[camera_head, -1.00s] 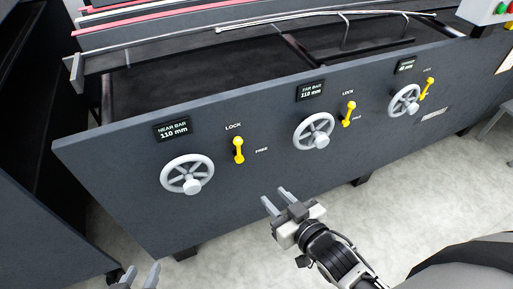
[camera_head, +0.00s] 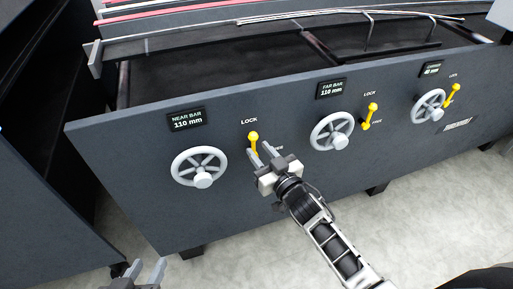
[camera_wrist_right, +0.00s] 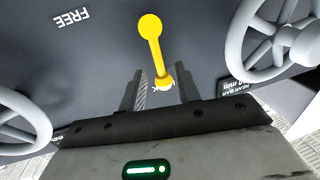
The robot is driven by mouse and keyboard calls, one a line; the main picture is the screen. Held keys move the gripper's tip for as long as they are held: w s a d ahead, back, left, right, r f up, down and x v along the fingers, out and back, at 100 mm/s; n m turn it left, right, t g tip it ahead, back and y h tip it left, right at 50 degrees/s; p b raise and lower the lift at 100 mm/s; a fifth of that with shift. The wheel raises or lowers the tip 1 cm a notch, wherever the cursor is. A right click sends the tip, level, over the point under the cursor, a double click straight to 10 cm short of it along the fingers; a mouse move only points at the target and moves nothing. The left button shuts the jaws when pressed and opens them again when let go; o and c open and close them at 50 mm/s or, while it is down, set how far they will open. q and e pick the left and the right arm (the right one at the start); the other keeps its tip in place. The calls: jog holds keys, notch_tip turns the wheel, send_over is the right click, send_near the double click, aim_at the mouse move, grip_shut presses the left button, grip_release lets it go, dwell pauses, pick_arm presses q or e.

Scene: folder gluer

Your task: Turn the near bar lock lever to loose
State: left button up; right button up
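The near bar lock lever (camera_head: 253,136) is yellow and stands upright toward the LOCK label on the dark panel, right of the near bar handwheel (camera_head: 200,167). In the head view its lower part is hidden behind my right gripper (camera_head: 259,149). The right wrist view shows the whole lever (camera_wrist_right: 155,45), upside down, with one end by LOCK and the FREE label off to the left. My right gripper (camera_wrist_right: 160,80) is open, its fingers on either side of the LOCK end, with gaps showing. My left gripper (camera_head: 146,271) is open and empty at the bottom left.
The far bar handwheel (camera_head: 332,131) and its yellow lever (camera_head: 370,115) are to the right, and another handwheel (camera_head: 429,105) and lever (camera_head: 452,93) lie beyond. The near bar display (camera_head: 187,120) reads 110 mm. The floor in front of the panel is clear.

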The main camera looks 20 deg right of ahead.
aim_at(253, 146)
jog(key=shift+x, duration=1.25)
grip_shut()
